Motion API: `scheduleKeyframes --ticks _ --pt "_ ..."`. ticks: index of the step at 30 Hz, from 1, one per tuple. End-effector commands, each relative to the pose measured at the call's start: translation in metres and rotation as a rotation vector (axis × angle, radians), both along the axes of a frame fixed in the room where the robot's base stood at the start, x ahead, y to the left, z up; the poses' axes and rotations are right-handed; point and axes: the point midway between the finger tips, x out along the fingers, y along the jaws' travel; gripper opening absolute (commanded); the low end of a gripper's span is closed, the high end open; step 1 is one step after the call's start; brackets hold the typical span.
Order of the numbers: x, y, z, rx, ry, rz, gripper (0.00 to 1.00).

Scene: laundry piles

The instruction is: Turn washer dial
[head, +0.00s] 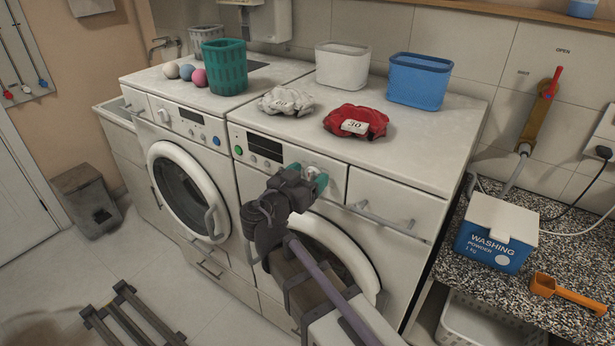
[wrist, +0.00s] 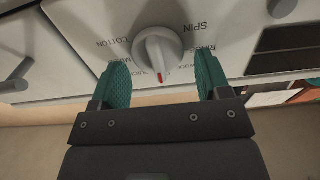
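The washer dial (wrist: 157,50) is a round grey-white knob with a raised grip and a red pointer mark, set on a white panel with printed labels such as COTTON and SPIN. It also shows in the head view (head: 311,172), partly hidden by my gripper. My gripper (wrist: 162,82) has two green ribbed fingers, spread apart on either side of the dial in the wrist view. No contact with the dial is visible. In the head view, my gripper (head: 309,184) is at the front panel of the right washer (head: 243,168).
A left washer (head: 158,136) stands beside it. On top are a red cloth tagged 30 (head: 374,119), a grey cloth (head: 286,100), and white (head: 342,66), blue (head: 418,80) and green (head: 225,68) bins. A drawer handle (head: 385,221) juts out right of the dial.

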Motion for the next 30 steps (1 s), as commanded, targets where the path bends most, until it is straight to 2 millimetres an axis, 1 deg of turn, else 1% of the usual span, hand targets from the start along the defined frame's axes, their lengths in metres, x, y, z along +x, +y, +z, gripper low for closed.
scheduleKeyframes --ticks 1,12,14,23,30 --pt "-0.0001 0.0001 0.0 0.0 0.0 0.0 0.65" --pt "-0.0002 0.0002 0.0 0.0 0.0 0.0 0.3" --pt "-0.0002 0.0002 0.0 0.0 0.0 0.0 0.25" --pt "0.0 0.0006 -0.0001 -0.032 0.022 0.0 0.25" --pt "0.0009 0.0019 -0.0004 -0.14 0.094 0.0 0.25"
